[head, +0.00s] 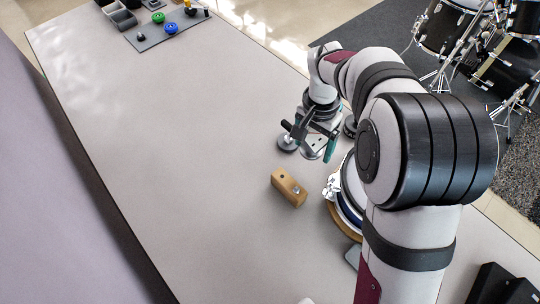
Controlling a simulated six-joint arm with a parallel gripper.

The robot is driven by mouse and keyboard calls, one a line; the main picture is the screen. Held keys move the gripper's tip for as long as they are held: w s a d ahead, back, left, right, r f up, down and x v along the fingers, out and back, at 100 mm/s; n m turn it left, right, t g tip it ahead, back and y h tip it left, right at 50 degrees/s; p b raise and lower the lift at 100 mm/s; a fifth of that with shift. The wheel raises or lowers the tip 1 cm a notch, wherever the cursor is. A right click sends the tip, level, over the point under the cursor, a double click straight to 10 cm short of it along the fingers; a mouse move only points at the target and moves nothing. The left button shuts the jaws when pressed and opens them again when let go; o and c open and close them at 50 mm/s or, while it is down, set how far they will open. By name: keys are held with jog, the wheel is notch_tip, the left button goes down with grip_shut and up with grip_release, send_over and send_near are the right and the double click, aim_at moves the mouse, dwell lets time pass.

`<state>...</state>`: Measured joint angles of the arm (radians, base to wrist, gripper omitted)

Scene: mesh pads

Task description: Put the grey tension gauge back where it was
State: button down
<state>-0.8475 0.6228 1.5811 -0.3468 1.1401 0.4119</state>
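My gripper (314,147) hangs over the right-middle of the table in the head view, with teal parts showing on both sides. A grey round piece with a black knob-like part (287,143) is right beside its left side; it may be the grey tension gauge, but it is too small to be sure. I cannot tell whether it touches the gripper or stands on the table. A greyish metal shape shows between the teal parts, and I cannot tell if it is held or part of the gripper.
A wooden block (289,187) with holes lies just in front of the gripper. A round wood-rimmed item (346,222) is partly hidden behind my arm. A grey mat (167,30) with blue, green and yellow pieces lies at the far end, beside dark bins (119,14). The table's left half is clear.

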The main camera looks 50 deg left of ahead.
send_over(264, 163)
notch_tip(264, 163, down, 7)
jog(key=shift+d, duration=0.1)
jog(key=shift+f, duration=0.25)
jog(key=shift+a+f, duration=0.2)
jog(key=shift+f, duration=1.65)
